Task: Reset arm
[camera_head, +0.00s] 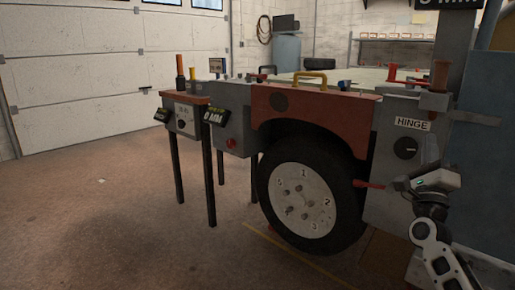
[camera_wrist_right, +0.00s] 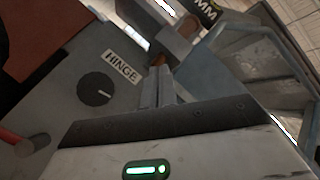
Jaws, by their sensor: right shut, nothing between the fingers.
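My right gripper (camera_head: 430,179) is in front of the grey panel at the right of the head view, with my white arm below it. In the right wrist view its fingers (camera_wrist_right: 160,78) are together and hold nothing. They point towards an orange-brown handle, which partly shows beyond them. The panel has a HINGE label (camera_head: 412,124) and a round black knob (camera_head: 405,148). The label (camera_wrist_right: 122,66) and knob (camera_wrist_right: 96,89) lie left of the fingers in the wrist view. Whether the fingers touch anything is unclear. My left gripper is not in view.
A red lever (camera_head: 369,185) sticks out left of my right gripper. A wheel (camera_head: 303,200) with numbered marks sits under a red fender (camera_head: 315,112). A small stand (camera_head: 186,118) with a 0 MM display is at the left. The brown floor (camera_head: 90,220) at left is clear.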

